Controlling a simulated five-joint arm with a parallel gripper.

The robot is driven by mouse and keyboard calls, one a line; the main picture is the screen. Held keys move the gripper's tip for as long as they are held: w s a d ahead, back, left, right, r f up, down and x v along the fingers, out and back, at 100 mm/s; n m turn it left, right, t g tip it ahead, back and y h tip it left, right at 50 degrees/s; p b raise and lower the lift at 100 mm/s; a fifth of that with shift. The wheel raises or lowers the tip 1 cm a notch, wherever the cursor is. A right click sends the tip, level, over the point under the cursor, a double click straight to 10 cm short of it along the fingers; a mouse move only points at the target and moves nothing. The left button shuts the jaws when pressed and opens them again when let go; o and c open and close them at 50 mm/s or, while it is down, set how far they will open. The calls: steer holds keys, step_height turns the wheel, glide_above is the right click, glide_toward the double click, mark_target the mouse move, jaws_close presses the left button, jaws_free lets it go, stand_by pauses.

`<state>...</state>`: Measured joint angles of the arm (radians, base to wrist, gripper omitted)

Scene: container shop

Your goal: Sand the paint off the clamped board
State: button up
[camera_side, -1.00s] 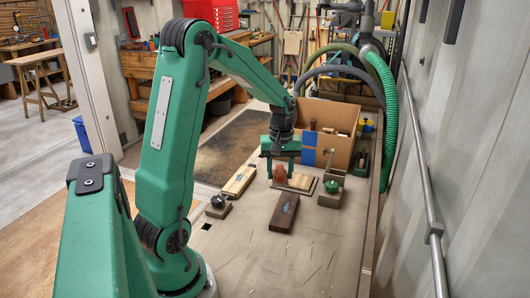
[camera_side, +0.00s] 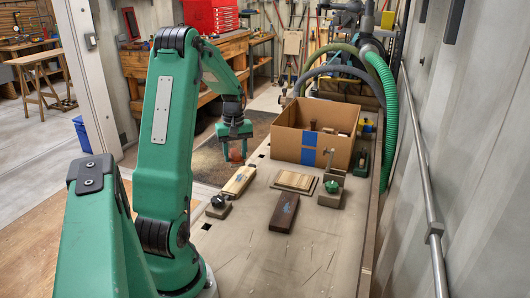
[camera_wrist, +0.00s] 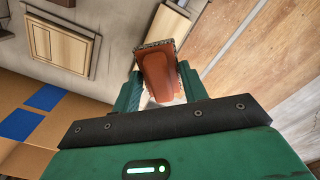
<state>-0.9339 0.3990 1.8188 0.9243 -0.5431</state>
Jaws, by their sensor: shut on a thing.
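A pale wooden board (camera_side: 295,180) lies flat on a slightly larger wooden base on the bench, in front of the cardboard box. It also shows in the wrist view (camera_wrist: 60,47), bare wood-coloured on top; I see no clear paint on it. How it is clamped is too small to tell. My gripper (camera_side: 236,153) is left of the board and above the bench's far left edge. It is shut on a red-brown sanding block (camera_wrist: 159,75) with a dark, gritty-looking edge. The block shows only partly below the fingers in the side view.
An open cardboard box (camera_side: 290,145) with a blue stripe stands behind the board. A pale plank (camera_side: 239,181) and a dark brown block (camera_side: 285,213) lie nearby.

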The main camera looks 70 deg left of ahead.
steer(key=shift+f, duration=0.1)
glide_above(237, 182)
steer(key=shift+a+f, duration=0.1)
steer(key=shift+f, duration=3)
steer(key=shift+w+a+f, duration=0.1)
steer(key=shift+w+f, duration=0.05)
steer(key=shift+f, duration=0.3)
steer(key=shift+w+a+f, duration=0.1)
steer(key=shift+f, duration=0.35)
steer(key=shift+c, duration=0.5)
steer(key=shift+w+a, duration=2.55)
steer(key=shift+s+d, duration=2.75)
steer(key=shift+r, duration=4.15)
steer(key=shift+w, duration=0.1)
